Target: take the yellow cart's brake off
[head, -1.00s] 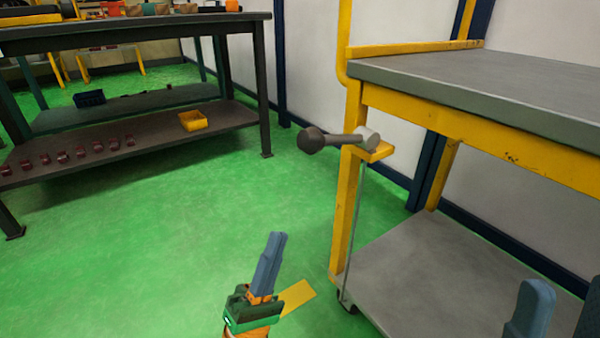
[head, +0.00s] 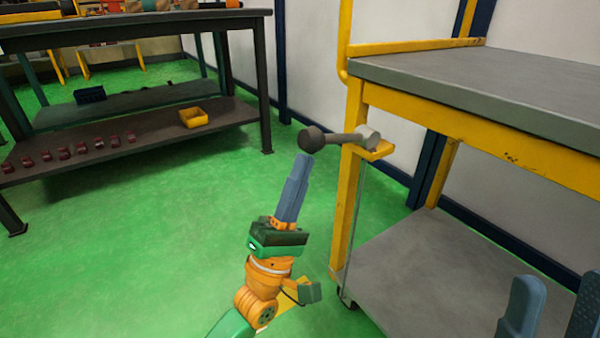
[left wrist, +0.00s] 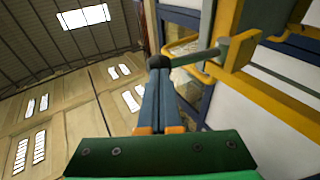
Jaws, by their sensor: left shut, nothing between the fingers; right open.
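The yellow cart (head: 350,215) stands at the right with a grey top and a grey lower shelf. Its brake lever (head: 345,139), a grey bar with a dark ball knob (head: 311,139), sticks out to the left from a yellow bracket on the near post. My left gripper (head: 304,160) is shut and empty, pointing up with its tips just below the knob. In the left wrist view the lever (left wrist: 200,57) and knob (left wrist: 158,62) show at the fingertips; I cannot tell whether they touch. My right gripper (head: 548,310) is open and empty at the lower right, before the lower shelf.
Green floor between bench and cart is clear. A yellow floor marking lies behind my left arm.

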